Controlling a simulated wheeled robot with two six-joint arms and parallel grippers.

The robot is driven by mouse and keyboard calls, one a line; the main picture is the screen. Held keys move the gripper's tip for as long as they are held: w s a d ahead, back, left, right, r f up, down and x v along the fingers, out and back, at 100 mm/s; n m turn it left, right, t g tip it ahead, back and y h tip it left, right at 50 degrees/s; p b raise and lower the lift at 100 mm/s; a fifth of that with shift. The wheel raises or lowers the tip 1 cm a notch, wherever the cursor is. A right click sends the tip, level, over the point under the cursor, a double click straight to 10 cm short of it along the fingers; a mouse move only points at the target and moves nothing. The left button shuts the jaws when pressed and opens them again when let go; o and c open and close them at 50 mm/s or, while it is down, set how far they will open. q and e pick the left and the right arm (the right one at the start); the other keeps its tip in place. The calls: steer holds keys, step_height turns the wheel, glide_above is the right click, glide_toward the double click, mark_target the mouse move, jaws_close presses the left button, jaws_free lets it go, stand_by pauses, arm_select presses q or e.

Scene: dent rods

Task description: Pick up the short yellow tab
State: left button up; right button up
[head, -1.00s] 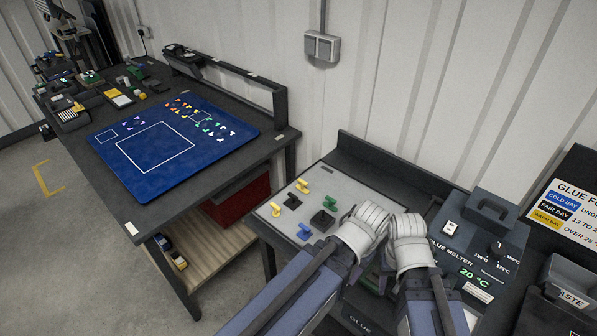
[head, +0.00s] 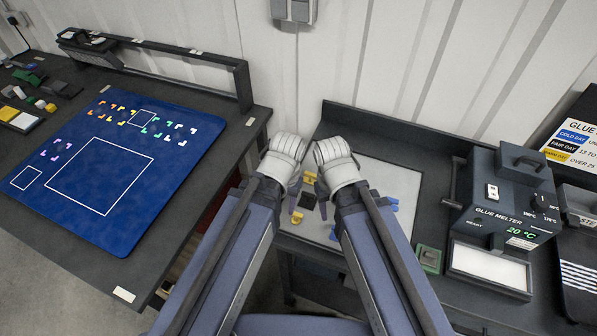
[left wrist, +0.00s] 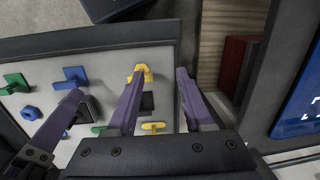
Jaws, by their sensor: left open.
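Two yellow tabs lie on the pale board (head: 390,182). In the left wrist view, one yellow tab (left wrist: 141,74) is by the tip of one left finger, and a flatter-looking yellow tab (left wrist: 153,127) is further down between the fingers. I cannot tell which is the short one. A yellow tab also shows between the arms in the head view (head: 310,178). My left gripper (left wrist: 160,76) is open and empty, its fingers apart on either side of a black block (left wrist: 148,103). One finger of my right gripper shows beside it; the rest is hidden.
Blue tabs (left wrist: 72,77) and green tabs (left wrist: 14,83) lie near the fingers. The glue melter (head: 510,200) stands right of the board. A dark table with a blue mat (head: 110,165) is at left. A wall box (head: 293,9) hangs behind.

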arm_select(q)
steer(key=w+a+n, duration=0.1)
steer(key=w+a, duration=0.4)
steer(key=a, duration=0.1)
steer(key=m+h, duration=0.1)
steer(key=m, duration=1.8)
glide_above(312, 174)
steer(key=shift+s+r+p, duration=0.1)
steer(key=shift+r+p, duration=0.25)
steer(key=shift+r, duration=0.05)
steer(key=shift+d+m, duration=0.25)
steer(key=shift+m, duration=0.15)
steer(key=shift+f+b, duration=1.3)
arm_select(e)
steer(key=shift+a+f, duration=0.15)
steer(key=shift+f, duration=0.7)
arm_select(q)
steer(key=shift+f, duration=0.1)
arm_select(e)
steer(key=shift+f, duration=0.1)
arm_select(q)
steer(key=f+b, duration=0.5)
steer(key=shift+a+f, duration=0.1)
steer(key=shift+a, duration=0.2)
arm_select(e)
step_height(312, 174, down, 5)
steer(key=shift+f, duration=0.1)
